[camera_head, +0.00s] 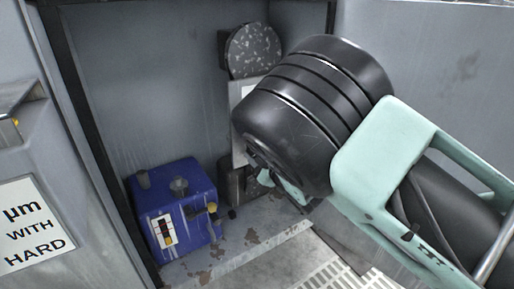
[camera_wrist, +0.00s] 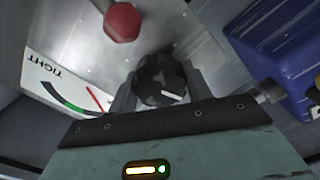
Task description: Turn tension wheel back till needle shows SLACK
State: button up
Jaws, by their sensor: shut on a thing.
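The tension wheel, a black lobed knob (camera_wrist: 152,72) with a white mark on its face, sits on a pale metal panel in the wrist view. My gripper (camera_wrist: 161,84) is shut on it, one finger on each side. Left of it is a white gauge card (camera_wrist: 62,62) reading TIGHT, with a black and green arc (camera_wrist: 70,104). Its red needle (camera_wrist: 95,98) lies right of the green part, away from TIGHT. No SLACK label shows; the card's lower part is cut off by my gripper. In the head view my wrist hides the wheel.
A red knob (camera_wrist: 122,22) is on the same panel. A blue box (camera_head: 172,207) with small fittings stands close by on the floor. A speckled grey disc (camera_head: 254,50) is above. Grey walls enclose the bay, and a slotted grate (camera_head: 345,272) lies in front.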

dwell(0.3)
jog(key=o, duration=1)
jog(key=shift+c, duration=0.2)
jog(key=p+v, duration=0.5)
jog(key=v, duration=1.2)
jog(key=shift+s+d, duration=0.2)
